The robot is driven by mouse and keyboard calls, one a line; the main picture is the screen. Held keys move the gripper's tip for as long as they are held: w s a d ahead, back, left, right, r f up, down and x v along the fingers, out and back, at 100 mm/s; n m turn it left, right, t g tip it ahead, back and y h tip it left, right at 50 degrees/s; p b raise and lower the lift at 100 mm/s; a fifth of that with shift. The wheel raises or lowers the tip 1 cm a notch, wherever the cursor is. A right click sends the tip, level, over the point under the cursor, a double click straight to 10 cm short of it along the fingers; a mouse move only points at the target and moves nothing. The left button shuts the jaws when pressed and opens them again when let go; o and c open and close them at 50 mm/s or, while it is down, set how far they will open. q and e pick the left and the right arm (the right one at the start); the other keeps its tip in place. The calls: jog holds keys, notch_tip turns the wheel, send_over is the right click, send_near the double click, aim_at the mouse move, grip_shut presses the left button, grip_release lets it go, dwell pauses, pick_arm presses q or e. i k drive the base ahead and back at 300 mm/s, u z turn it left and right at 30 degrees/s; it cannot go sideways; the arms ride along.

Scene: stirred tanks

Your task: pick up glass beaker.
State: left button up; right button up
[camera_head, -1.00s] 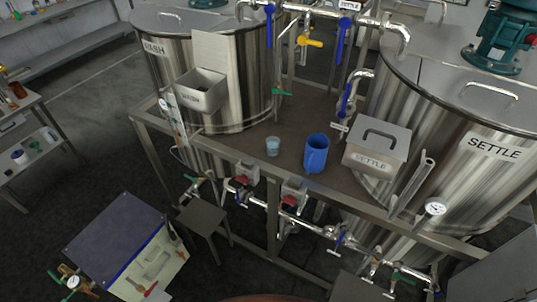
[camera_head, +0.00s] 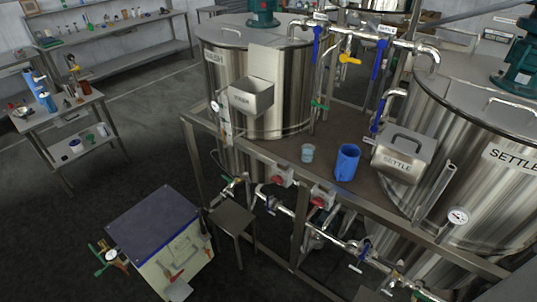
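A small clear glass beaker (camera_head: 308,153) with a bluish tint stands upright on the brown top of the tank platform (camera_head: 283,147). It is between the wash tank and the settle tank, just left of a larger blue jug (camera_head: 347,162). The beaker and the jug are apart. Neither of my grippers shows in the head view.
The steel wash tank (camera_head: 290,85) stands behind left and the settle tank (camera_head: 468,150) at right. A settle box (camera_head: 403,153) sits right of the jug. Pipes and valves run along the platform's front. A small stool (camera_head: 232,217) and a grey-topped cabinet (camera_head: 152,225) stand in front.

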aim_at(308, 150)
jog(key=u, duration=1.5)
jog(key=i, duration=1.4)
jog(key=z, duration=1.3)
